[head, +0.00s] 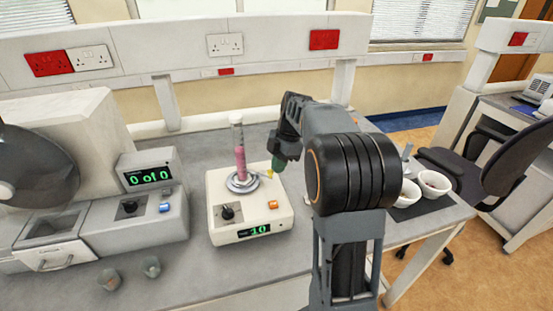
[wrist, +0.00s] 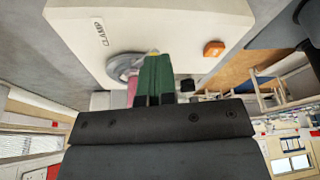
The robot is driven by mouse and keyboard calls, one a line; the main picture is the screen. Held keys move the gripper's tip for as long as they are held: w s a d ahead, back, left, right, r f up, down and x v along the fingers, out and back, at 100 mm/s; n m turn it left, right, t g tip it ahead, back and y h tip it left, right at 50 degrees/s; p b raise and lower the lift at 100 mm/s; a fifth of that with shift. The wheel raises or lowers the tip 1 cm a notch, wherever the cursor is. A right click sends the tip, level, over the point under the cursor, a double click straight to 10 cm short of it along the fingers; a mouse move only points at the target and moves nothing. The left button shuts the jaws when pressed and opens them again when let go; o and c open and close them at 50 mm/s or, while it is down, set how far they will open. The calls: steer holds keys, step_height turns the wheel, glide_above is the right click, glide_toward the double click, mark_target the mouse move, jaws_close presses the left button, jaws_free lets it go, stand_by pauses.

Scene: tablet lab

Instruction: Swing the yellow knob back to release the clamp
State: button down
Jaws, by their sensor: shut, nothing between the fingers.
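A cream box-shaped machine (head: 222,202) stands on the bench in the head view. On its top a round grey clamp plate (head: 240,186) holds an upright clear tube with pink contents (head: 240,160). The small yellow knob (head: 269,173) sits at the right of the clamp. My gripper (head: 278,163) is right beside the knob, its green fingers pointing down. In the wrist view my gripper (wrist: 157,62) has its green fingers together and empty. A sliver of the yellow knob (wrist: 152,53) shows at their tips; whether they touch is unclear. The word CLAMP is printed on the machine.
The machine has a black dial (head: 227,213), an orange button (head: 273,204) and a display reading 10. A grey counting machine (head: 135,210) stands to the left. White bowls (head: 434,184) sit on a dark mat at the right. Two small cups (head: 151,267) stand at the front left.

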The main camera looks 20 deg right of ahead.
steer(key=shift+w, duration=0.15)
steer(key=shift+w+a+p, duration=0.15)
steer(key=shift+w+p, duration=0.25)
steer(key=shift+w, duration=0.25)
steer(key=d+r+p, duration=0.1)
steer(key=d+r, duration=0.6)
steer(key=r, duration=0.3)
steer(key=shift+r+p, duration=0.25)
steer(key=shift+p, duration=0.15)
steer(key=shift+w, duration=0.1)
